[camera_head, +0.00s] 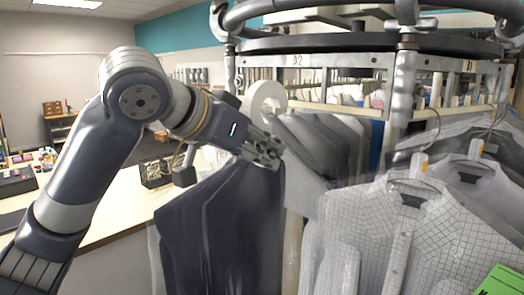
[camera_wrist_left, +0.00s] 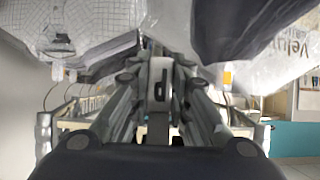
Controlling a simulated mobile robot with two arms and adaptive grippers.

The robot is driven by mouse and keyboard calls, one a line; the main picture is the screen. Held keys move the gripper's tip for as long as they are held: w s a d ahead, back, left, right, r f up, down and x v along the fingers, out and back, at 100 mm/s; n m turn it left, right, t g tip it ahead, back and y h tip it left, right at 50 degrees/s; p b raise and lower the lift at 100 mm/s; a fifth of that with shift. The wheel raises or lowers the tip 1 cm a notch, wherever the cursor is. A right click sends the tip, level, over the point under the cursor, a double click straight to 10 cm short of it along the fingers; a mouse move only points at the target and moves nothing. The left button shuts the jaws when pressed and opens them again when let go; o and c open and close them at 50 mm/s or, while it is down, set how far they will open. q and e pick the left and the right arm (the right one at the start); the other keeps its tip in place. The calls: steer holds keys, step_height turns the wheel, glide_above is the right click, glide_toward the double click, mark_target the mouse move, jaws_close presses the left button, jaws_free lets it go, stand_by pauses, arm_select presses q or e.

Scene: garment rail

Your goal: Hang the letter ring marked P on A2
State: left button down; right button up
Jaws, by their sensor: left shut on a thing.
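The white letter ring (camera_head: 261,92) stands up from my left gripper (camera_head: 266,150) in the head view, with its hook-shaped top just below the rail. The left gripper is shut on the ring. The rail label reading A2 (camera_head: 294,60) is on the metal band above and right of the ring. The ring looks close to the band; I cannot tell whether they touch. My right gripper is not in view.
A dark garment in clear plastic (camera_head: 235,235) hangs directly below the gripper; its upper end is hidden. Checked shirts in plastic (camera_head: 400,235) hang at the right, with grey garments (camera_head: 325,140) behind. A metal post (camera_head: 401,90) stands right of the label. A counter (camera_head: 120,207) lies at the left.

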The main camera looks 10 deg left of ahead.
arm_select(q)
steer(key=w+d+p, duration=0.1)
steer(key=w+d+r+p, duration=0.1)
steer(key=w, duration=0.1)
steer(key=shift+d+p, duration=0.15)
steer(key=shift+p, duration=0.15)
stand_by(0.5)
steer(key=shift+w, duration=0.1)
steer(key=shift+w+d, duration=0.75)
steer(key=shift+w, duration=0.2)
steer(key=shift+w+d, duration=0.7)
steer(key=shift+w, duration=0.25)
steer(key=shift+f, duration=0.2)
steer(key=shift+f+b, duration=0.3)
steer(key=shift+f+b, duration=0.4)
steer(key=shift+f, duration=0.25)
